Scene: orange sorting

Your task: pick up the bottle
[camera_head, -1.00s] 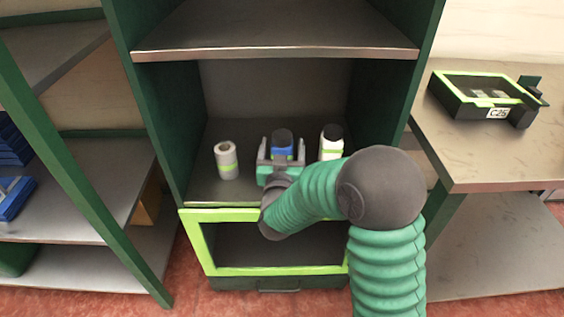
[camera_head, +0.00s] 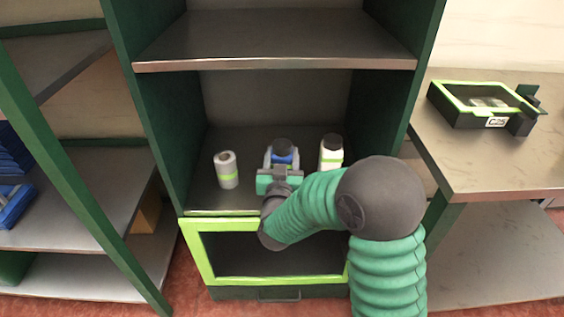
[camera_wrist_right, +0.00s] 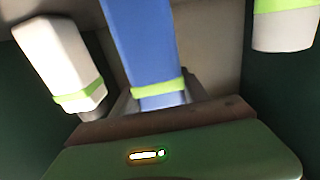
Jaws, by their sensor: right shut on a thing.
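A blue bottle with a dark cap (camera_head: 282,155) stands on the cabinet shelf in the head view, between two other items. My right gripper (camera_head: 281,161) reaches in from the front and is shut on it, one finger on each side. In the right wrist view the blue bottle (camera_wrist_right: 148,45) with a green band rises between the fingers, above the green gripper body. Whether its base touches the shelf is hidden behind the gripper. My left gripper is not in view.
A white bottle with a black cap (camera_head: 331,152) stands close on the right. An upper shelf (camera_head: 275,50) hangs above. A crate (camera_head: 480,105) sits on the right table.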

